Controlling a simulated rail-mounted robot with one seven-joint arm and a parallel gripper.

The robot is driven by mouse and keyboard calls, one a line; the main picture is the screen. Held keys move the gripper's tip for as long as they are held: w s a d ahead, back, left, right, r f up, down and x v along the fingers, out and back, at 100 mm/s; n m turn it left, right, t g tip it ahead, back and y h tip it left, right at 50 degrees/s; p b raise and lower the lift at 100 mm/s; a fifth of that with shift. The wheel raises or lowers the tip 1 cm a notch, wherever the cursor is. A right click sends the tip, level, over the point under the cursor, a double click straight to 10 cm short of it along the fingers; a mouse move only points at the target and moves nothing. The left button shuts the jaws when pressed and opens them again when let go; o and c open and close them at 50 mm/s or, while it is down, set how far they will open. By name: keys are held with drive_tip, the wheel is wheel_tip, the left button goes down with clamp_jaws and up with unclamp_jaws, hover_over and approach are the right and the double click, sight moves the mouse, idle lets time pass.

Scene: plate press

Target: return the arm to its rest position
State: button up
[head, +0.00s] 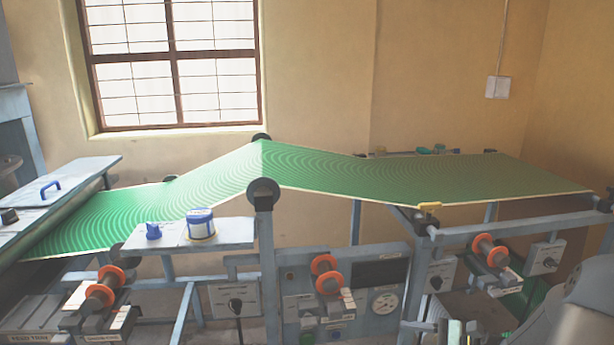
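A large grey rounded shape (585,305) fills the lower right corner of the head view and looks like part of my own arm. My gripper does not show in this view, so its fingers and anything in them cannot be seen. A green patterned sheet (340,178) runs across the press from the rollers at left, over a raised roller near the middle, to the right end. The grey shape is in front of the press's lower right part and hides some of it.
A small shelf (240,233) holds a blue-and-white tin (201,224) and a blue object (153,231). A yellow object (430,206) sits at the sheet's front edge. Open air lies above the sheet.

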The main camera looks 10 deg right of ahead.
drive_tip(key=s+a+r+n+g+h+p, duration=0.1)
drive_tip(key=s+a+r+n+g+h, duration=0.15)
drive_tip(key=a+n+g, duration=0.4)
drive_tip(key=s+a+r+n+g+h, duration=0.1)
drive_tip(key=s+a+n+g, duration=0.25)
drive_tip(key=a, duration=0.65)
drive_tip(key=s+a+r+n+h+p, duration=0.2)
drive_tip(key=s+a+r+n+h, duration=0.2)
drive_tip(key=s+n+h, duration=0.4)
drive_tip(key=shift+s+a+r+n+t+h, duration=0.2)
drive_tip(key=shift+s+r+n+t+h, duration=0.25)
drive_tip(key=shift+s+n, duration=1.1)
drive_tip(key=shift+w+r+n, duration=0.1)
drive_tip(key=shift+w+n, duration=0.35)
